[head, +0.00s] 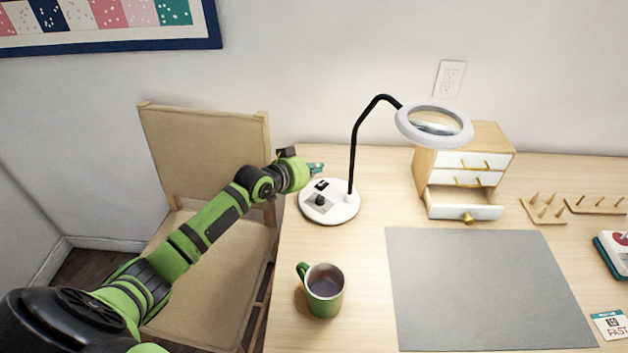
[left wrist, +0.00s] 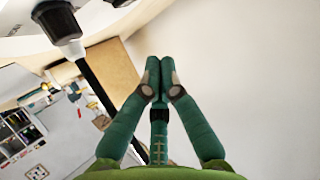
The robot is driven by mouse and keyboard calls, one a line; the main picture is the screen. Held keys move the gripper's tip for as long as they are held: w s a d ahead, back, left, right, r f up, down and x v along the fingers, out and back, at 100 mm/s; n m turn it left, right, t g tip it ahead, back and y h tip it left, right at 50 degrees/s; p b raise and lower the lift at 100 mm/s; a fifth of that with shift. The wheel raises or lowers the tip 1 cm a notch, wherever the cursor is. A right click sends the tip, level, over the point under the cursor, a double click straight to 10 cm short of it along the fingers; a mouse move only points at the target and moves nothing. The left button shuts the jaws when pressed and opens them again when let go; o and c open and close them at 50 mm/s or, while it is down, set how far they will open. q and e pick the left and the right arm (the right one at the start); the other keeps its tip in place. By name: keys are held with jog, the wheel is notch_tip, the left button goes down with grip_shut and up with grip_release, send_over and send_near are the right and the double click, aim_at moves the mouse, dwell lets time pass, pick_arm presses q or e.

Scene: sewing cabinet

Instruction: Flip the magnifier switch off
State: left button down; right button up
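The magnifier lamp stands on the desk in the head view, with a round white base (head: 343,213), a thin black stem (head: 354,150) and a ring-shaped lens head (head: 435,125). On the base are a small black switch (head: 321,185) and a black knob (head: 320,200). The switch's position is too small to read. My left gripper (head: 317,168) is just behind and above the base's back left edge, near the switch. In the left wrist view its green fingers (left wrist: 160,78) are together with nothing visible between them. Part of the white base (left wrist: 20,20) shows at upper left there. My right gripper is not in view.
A green mug (head: 325,291) with dark liquid stands in front of the lamp. A grey mat (head: 480,290) lies to the right. A small drawer cabinet (head: 465,160) with its lowest drawer open stands behind it. A chair (head: 210,160) is at the desk's left side.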

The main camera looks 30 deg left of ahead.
aim_at(312, 192)
pick_arm(q)
jog(key=shift+s+f, duration=0.15)
jog(key=shift+f, duration=0.9)
jog(key=shift+s+f, duration=0.1)
jog(key=shift+f, duration=0.9)
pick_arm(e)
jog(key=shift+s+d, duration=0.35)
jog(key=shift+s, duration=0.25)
